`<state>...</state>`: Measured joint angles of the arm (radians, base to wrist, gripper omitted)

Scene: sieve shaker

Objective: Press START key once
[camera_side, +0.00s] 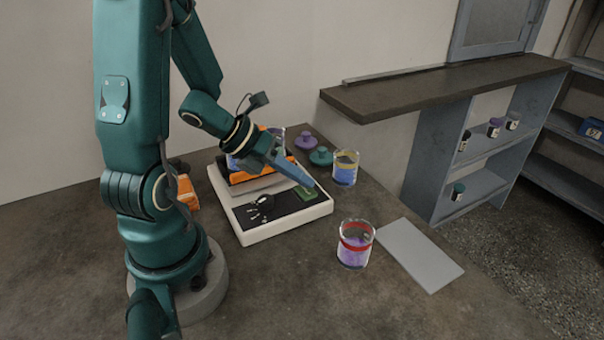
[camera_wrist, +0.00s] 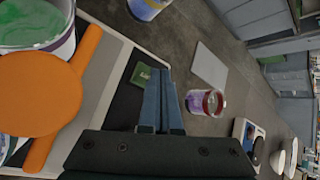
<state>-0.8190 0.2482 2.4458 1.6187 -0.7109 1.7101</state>
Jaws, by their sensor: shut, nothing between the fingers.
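The sieve shaker (camera_side: 237,230) is a white-framed unit with a black front panel. A green key (camera_side: 306,196) sits on that panel at its right end. In the wrist view the green key (camera_wrist: 141,75) shows pale lettering too small to read surely, just left of the fingertips. My gripper (camera_side: 314,185) is shut and empty, its blue-grey fingers slanting down over the panel. The fingertips are close to the key; I cannot tell whether they touch it. In the wrist view my gripper (camera_wrist: 161,72) has its two fingers side by side.
A jar with a red band (camera_side: 355,245) and a jar with a yellow band (camera_side: 345,168) stand right of the shaker. Purple (camera_side: 306,142) and green (camera_side: 321,157) lids lie behind. A grey plate (camera_side: 420,255) lies at right. An orange clamp part (camera_wrist: 45,95) is on the shaker.

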